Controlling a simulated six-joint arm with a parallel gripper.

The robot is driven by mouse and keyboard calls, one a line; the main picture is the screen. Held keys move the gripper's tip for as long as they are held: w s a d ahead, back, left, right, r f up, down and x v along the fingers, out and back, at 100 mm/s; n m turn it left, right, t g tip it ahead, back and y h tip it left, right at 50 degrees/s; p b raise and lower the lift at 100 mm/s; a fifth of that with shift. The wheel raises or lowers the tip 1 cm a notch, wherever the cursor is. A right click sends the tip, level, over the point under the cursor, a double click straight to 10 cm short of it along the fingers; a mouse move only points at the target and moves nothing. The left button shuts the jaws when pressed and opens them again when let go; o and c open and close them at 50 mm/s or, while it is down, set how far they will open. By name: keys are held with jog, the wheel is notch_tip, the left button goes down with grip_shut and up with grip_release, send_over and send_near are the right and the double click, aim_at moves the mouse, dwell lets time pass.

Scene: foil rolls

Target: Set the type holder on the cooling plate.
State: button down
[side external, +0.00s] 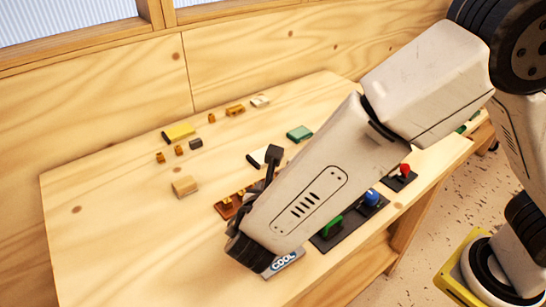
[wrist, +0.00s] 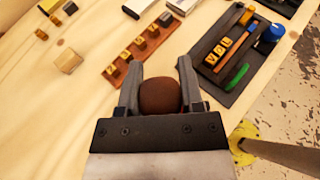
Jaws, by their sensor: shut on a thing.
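My gripper (wrist: 160,88) is shut on a brown rounded handle (wrist: 160,97), which I take to be the type holder's. In the wrist view the handle sits between the two grey fingers; whatever lies below it is hidden. The cooling plate (side external: 284,262) is a grey plate marked COOL near the table's front edge in the side view. It is partly covered by my arm's dark end, and I cannot make it out in the wrist view. My gripper and the holder are hidden behind my arm in the side view, so their height over the plate cannot be told.
A brown rack (wrist: 118,68) with several brass pieces lies just beyond my fingers. To its right is a black tray (wrist: 205,75) with lettered blocks and a green bar (wrist: 236,77). A blue knob (side external: 371,197) and red knob (side external: 405,169) stand farther right. A wooden block (side external: 185,187) sits left.

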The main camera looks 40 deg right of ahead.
jog(key=shift+f, duration=4.05)
jog(key=shift+f, duration=0.1)
jog(key=shift+c, duration=1.2)
grip_release()
jog(key=shift+s+a+r, duration=0.2)
jog(key=v, duration=0.7)
